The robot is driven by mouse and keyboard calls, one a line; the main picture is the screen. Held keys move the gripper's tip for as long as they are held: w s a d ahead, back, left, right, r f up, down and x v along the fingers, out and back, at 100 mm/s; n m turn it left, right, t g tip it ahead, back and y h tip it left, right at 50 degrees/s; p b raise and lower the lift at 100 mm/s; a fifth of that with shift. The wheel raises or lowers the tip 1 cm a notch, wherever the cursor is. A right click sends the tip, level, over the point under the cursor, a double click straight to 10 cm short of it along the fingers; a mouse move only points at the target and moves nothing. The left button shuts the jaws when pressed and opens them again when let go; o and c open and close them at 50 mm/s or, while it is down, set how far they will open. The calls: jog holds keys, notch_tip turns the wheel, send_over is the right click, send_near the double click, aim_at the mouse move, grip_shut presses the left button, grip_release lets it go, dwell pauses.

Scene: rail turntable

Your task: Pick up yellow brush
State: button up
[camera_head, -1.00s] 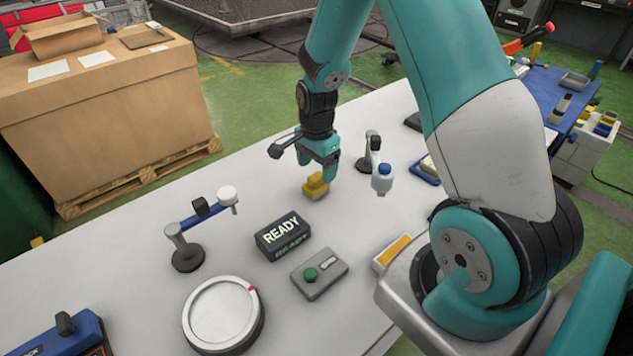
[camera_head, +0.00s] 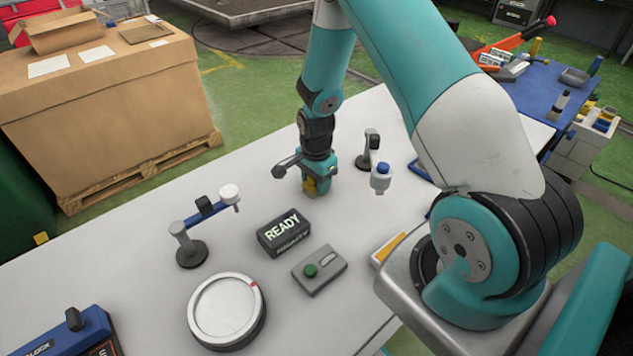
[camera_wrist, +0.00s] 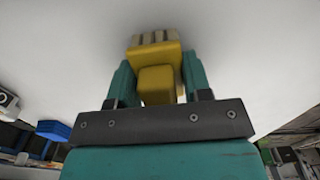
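The yellow brush (camera_head: 310,187) is on the white table, directly under my gripper (camera_head: 319,181), which hides much of it in the head view. In the wrist view the brush (camera_wrist: 157,80) shows a yellow body and a pale bristle end at the top. The two teal fingers of my gripper (camera_wrist: 158,82) stand on either side of it, very close to its sides. I cannot tell whether the fingers press on the brush or leave a thin gap. The brush appears to rest on the table.
A small stand with a blue-capped white bottle (camera_head: 381,178) is just right of my gripper. A black READY box (camera_head: 284,233), a grey green-button box (camera_head: 320,271), a round turntable (camera_head: 227,309) and a blue-armed stand (camera_head: 190,252) are nearer. Table left of the gripper is clear.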

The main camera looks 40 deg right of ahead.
jog(key=c, duration=0.4)
jog(key=shift+r, duration=0.1)
notch_tip(320, 180, up, 20)
jog(key=b, duration=0.3)
jog(key=shift+o, duration=0.6)
